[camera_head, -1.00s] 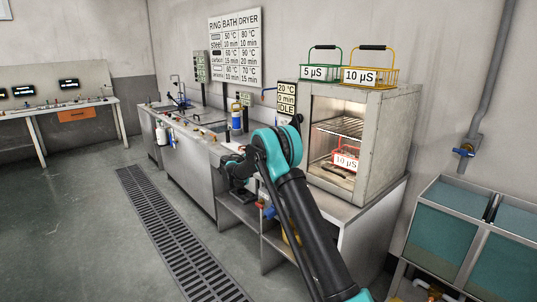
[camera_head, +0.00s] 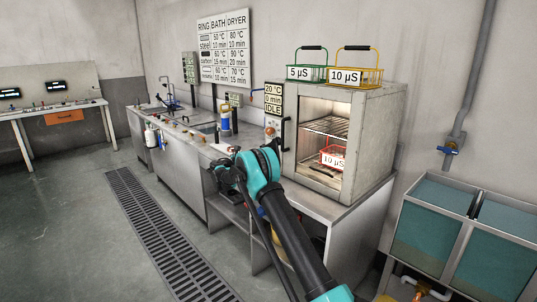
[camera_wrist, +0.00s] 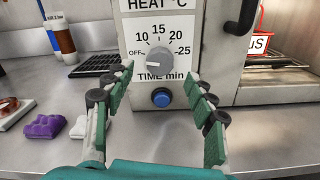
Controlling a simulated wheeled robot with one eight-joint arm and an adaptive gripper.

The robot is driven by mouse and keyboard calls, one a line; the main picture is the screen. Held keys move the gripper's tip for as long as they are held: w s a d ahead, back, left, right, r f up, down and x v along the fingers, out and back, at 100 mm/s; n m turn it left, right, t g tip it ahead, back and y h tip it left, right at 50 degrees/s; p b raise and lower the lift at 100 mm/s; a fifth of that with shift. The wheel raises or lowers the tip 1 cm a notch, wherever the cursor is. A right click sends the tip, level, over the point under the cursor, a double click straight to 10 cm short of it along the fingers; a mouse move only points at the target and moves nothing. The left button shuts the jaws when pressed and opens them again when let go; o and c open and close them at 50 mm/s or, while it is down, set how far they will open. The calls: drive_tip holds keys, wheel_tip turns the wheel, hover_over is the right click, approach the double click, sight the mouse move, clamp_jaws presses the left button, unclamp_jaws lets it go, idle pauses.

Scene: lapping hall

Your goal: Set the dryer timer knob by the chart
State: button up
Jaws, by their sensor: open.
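The dryer (camera_head: 372,140) stands on a metal bench, its chamber lit. In the wrist view its grey timer knob (camera_wrist: 159,61) sits above the "TIME min" label, ringed by OFF, 10, 15, 20 and 25. Its pointer seems to face left, towards OFF. The dryer display (camera_head: 274,100) reads 20 °C, 0 min, IDLE. The wall chart (camera_head: 223,48) has ring, bath and dryer columns; the dryer entries seem to read 10, 20 and 15 min. My gripper (camera_wrist: 161,74) is open and empty, its fingers either side of the knob in the picture, apparently short of the panel.
A blue button (camera_wrist: 161,98) lies below the knob. A red 10 µS basket (camera_head: 332,158) is inside the dryer; green (camera_head: 306,73) and yellow (camera_head: 357,77) baskets stand on top. Purple (camera_wrist: 41,127) and whitish pieces lie on the bench at left. Water tanks (camera_head: 437,235) stand right.

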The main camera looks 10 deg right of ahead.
drive_tip(key=x, duration=0.7)
drive_tip(key=shift+c, duration=0.4)
drive_tip(key=c, duration=1.1)
drive_tip(key=shift+m, duration=0.4)
drive_tip(key=m, duration=0.3)
drive_tip(key=shift+m, duration=0.3)
drive_tip(key=shift+s+d+f+m, duration=0.1)
drive_tip(key=shift+m, duration=1.5)
